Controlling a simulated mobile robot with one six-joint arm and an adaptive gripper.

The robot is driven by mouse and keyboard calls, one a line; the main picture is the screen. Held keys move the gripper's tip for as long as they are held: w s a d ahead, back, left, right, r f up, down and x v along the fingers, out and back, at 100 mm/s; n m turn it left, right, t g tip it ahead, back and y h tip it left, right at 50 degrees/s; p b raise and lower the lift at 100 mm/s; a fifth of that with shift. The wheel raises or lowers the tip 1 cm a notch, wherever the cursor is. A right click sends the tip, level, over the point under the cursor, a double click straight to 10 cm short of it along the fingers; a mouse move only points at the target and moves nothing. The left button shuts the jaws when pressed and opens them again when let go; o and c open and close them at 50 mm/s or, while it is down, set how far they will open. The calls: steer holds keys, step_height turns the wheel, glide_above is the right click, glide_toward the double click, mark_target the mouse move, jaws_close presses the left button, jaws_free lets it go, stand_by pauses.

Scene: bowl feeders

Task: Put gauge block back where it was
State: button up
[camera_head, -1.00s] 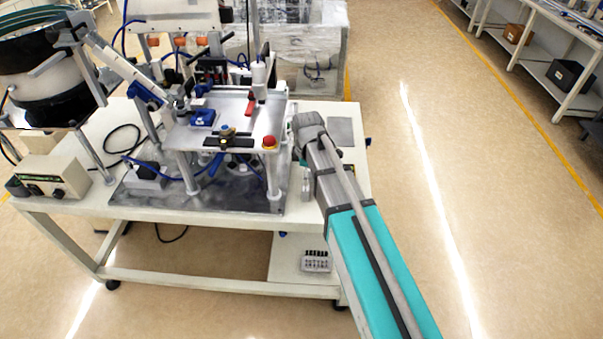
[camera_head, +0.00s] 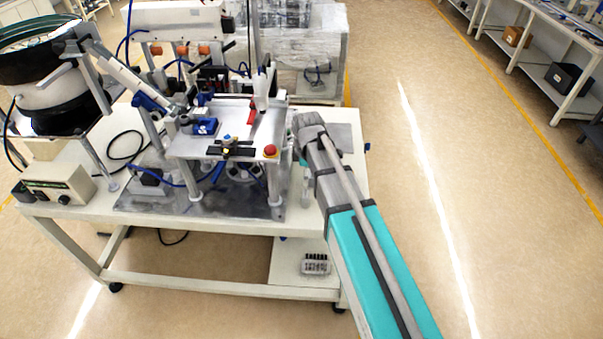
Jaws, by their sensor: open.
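I cannot make out a gauge block in the camera_head view. My arm reaches in from the lower right, and its far end is over the right part of the white workbench (camera_head: 90,231), beside the raised metal plate of the assembly station (camera_head: 184,148).
A red button (camera_head: 270,151) sits at the plate's front right corner. A bowl feeder (camera_head: 55,93) and a control box (camera_head: 58,182) stand at the left. A small rack (camera_head: 315,264) is on the lower shelf. The floor at the right is open.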

stand_by(0.3)
steer(key=shift+s+d+m, duration=0.3)
steer(key=shift+d, duration=0.1)
steer(key=s+d+m, duration=1.2)
steer(key=d+m, duration=0.5)
steer(key=shift+s, duration=0.4)
